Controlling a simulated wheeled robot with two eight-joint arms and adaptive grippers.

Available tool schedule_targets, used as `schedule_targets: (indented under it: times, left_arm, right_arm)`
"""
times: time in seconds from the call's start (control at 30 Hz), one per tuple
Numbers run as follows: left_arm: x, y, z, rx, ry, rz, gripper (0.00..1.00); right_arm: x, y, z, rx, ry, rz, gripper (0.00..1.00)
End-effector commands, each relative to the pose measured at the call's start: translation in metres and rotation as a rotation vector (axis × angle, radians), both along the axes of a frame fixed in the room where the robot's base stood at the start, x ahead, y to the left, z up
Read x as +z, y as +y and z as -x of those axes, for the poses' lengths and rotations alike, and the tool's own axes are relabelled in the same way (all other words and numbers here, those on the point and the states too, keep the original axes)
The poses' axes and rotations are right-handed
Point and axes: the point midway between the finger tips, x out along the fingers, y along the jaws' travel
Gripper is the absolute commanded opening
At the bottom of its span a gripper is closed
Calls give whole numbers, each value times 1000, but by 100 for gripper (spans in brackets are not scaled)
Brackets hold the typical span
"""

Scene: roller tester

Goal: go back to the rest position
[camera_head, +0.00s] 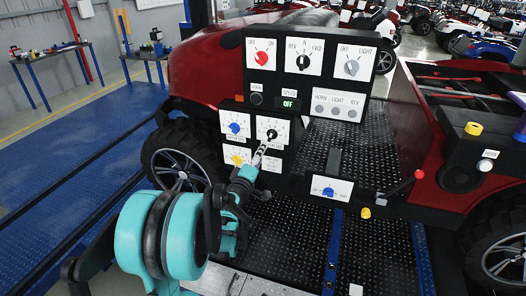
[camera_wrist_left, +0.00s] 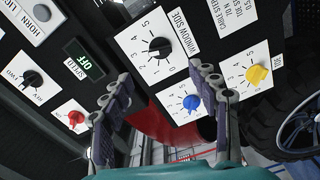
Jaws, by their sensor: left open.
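My left gripper (camera_head: 259,168) is in front of the lower part of the black control panel (camera_head: 282,84) in the head view. In the left wrist view my left gripper (camera_wrist_left: 163,98) has its two fingers spread apart with nothing between them. Beyond the fingers is the window-side dial with a black knob (camera_wrist_left: 160,47). A blue knob (camera_wrist_left: 190,102) and a yellow knob (camera_wrist_left: 258,74) show close to the right finger in that view. In the head view one fingertip overlaps the lower edge of the black-knob dial (camera_head: 271,133); contact cannot be told. My right gripper is not in view.
The panel also carries a red knob (camera_head: 262,57), a grey knob (camera_head: 352,67) and a display reading OFF (camera_head: 290,104). A red vehicle body (camera_head: 205,62) stands behind it. A red-tipped lever (camera_head: 419,174) is at the right.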

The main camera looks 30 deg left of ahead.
Motion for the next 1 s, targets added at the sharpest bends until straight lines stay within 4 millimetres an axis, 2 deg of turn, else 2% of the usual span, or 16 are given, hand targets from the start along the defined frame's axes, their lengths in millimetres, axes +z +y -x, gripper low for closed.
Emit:
schedule_targets:
  times: [0.53,0.63,0.67,0.77,0.83,0.9,1.0]
  left_arm:
    - [0,-1,2,0,0,-1,60]
    - [4,-13,2,-26,14,-21,60]
    - [6,-20,2,-42,23,-36,60]
    - [15,-66,7,-142,83,-125,60]
    - [18,-110,17,-241,148,-214,60]
    - [16,-155,35,-347,228,-315,60]
    - [4,-209,70,-488,354,-458,60]
  right_arm:
    - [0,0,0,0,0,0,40]
    - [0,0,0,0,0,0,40]
    - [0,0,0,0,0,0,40]
    - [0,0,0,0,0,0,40]
    - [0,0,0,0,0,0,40]
    - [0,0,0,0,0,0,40]
    - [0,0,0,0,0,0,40]
